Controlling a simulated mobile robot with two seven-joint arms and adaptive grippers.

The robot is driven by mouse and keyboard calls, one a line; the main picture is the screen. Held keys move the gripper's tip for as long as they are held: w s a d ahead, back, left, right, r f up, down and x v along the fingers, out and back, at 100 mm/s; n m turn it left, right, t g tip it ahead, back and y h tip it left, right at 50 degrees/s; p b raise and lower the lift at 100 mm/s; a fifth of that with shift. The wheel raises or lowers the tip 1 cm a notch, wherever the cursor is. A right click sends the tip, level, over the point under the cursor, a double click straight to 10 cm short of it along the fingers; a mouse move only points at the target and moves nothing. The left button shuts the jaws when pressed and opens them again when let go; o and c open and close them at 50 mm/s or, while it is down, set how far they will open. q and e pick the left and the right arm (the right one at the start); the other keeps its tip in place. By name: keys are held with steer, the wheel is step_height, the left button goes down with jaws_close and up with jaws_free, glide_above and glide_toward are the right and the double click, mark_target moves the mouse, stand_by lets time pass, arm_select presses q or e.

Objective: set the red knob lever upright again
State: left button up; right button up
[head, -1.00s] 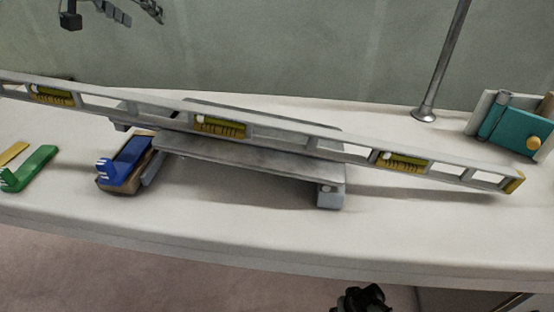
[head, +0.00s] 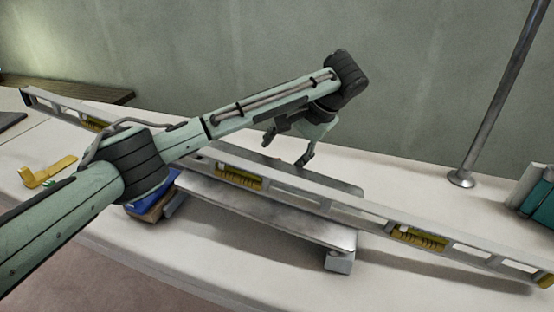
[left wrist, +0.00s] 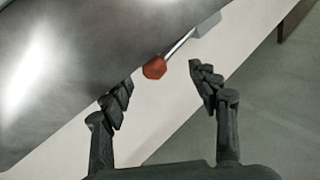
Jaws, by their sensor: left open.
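The lever shows in the left wrist view as a red faceted knob (left wrist: 154,68) on a thin metal rod (left wrist: 180,42), which runs to a small grey block (left wrist: 207,24). The rod's true tilt is hard to tell. In the head view only a speck of red shows behind the long level, below my left gripper (head: 287,148). That gripper is open behind the level, above the grey metal plate. In the wrist view the knob lies just beyond the open fingertips (left wrist: 164,84), between them in the picture, with nothing held. My right gripper is out of view.
A long spirit level (head: 330,204) lies slantwise across the metal plate (head: 265,208). A metal post (head: 490,110) and a teal object (head: 540,200) stand at the right. A blue item (head: 165,188) and a yellow bracket (head: 48,172) lie left. The bench front is mostly clear.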

arm_select(q)
steer(key=shift+x, duration=1.85)
jaws_close()
